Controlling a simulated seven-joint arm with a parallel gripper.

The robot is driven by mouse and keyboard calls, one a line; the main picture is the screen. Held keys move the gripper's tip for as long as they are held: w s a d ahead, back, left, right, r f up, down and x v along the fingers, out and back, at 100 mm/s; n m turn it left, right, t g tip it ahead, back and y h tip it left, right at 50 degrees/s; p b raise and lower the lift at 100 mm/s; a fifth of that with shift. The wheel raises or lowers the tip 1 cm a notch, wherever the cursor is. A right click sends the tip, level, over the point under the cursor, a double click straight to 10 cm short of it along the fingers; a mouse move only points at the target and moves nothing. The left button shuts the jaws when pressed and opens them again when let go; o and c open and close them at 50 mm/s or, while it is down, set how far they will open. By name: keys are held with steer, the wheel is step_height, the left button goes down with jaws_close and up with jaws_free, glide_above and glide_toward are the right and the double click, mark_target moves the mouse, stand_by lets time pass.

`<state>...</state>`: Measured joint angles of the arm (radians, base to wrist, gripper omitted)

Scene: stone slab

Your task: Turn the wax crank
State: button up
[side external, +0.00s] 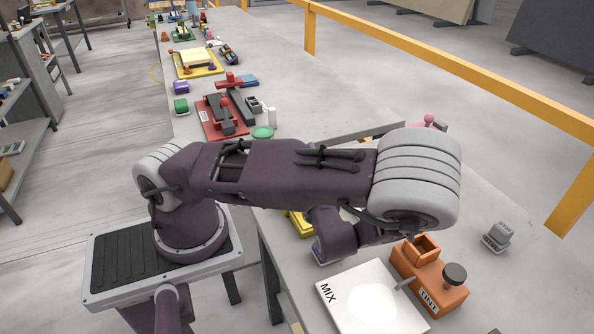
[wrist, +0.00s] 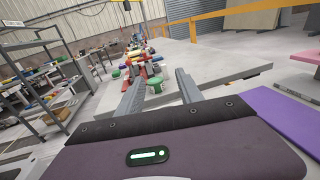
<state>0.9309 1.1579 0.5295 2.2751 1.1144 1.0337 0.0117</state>
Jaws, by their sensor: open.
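No crank with a readable "wax" label shows in either view, so I cannot tell which part is the wax crank. A pink knob (side external: 429,118) shows partly behind my arm in the side view. A pink part (wrist: 306,56) and a purple slab (wrist: 285,114) show at the right of the wrist view. An orange device marked TINT (side external: 429,276) has a black knob (side external: 455,273). My gripper (wrist: 161,74) is open, its two grey fingers apart with nothing held between them. In the side view my arm hides it.
A white MIX plate (side external: 350,305) lies beside the orange device. A grey block (side external: 497,236) stands to the right. A red fixture (side external: 220,117) and several coloured items stand along the far table. My arm hides the middle of the work area.

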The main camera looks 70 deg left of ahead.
step_height(320, 180, down, 7)
steer(key=shift+r, duration=0.15)
steer(key=shift+w+a, duration=0.25)
steer(key=shift+a, duration=0.85)
steer(key=shift+w+a, duration=0.1)
steer(key=shift+a, duration=0.25)
jaws_close()
